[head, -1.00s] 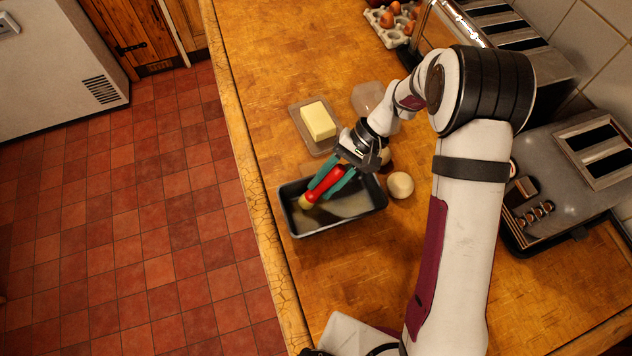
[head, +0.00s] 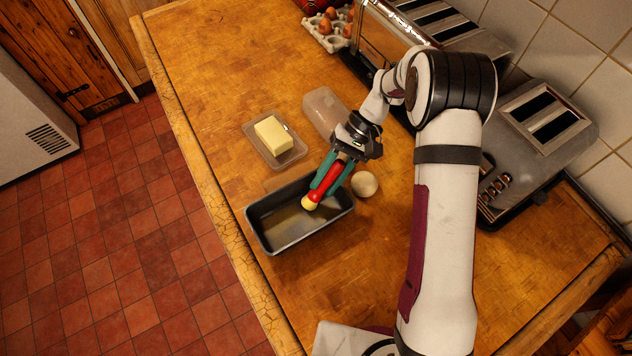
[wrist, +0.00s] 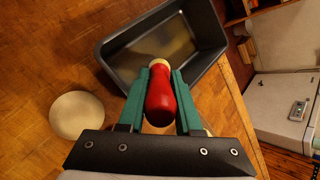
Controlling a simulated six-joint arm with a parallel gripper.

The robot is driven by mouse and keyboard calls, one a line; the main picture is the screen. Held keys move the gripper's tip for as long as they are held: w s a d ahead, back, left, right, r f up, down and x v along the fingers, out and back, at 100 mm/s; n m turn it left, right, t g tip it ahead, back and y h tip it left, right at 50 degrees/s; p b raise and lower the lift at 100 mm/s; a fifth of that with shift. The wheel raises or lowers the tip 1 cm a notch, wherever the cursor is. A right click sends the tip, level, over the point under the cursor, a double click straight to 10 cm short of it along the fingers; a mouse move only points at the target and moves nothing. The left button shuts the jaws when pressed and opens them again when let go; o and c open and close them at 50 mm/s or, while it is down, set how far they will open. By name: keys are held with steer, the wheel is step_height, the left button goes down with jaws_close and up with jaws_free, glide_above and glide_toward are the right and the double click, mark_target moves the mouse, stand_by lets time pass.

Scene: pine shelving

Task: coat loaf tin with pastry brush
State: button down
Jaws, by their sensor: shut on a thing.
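The dark grey loaf tin (head: 262,237) stands on the wooden worktop in the head view, with a yellowish film on part of its floor. It also shows in the wrist view (wrist: 120,62). My gripper (head: 326,182) has green fingers and is shut on the red handle of the pastry brush (head: 328,180). The brush tilts down, and its pale yellow head (head: 309,203) is over the inside of the tin. I cannot tell whether the bristles touch the floor of the tin. In the wrist view the red handle (wrist: 160,98) sits between the green fingers (wrist: 159,103).
Butter (head: 273,134) lies on a dish (head: 284,160) behind the tin. A clear container (head: 322,110) and a pale round object (head: 364,184) are near my gripper. Toasters (head: 541,128) and eggs (head: 328,24) line the wall side. The worktop's left edge (head: 225,225) runs close to the tin.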

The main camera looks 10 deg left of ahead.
steer(key=shift+w+d, duration=1)
steer(key=shift+d, duration=0.2)
steer(key=shift+s+d, duration=1.3)
steer(key=shift+s, duration=0.25)
glide_above(289, 232)
steer(key=shift+r, duration=2.95)
step_height(289, 232, up, 3)
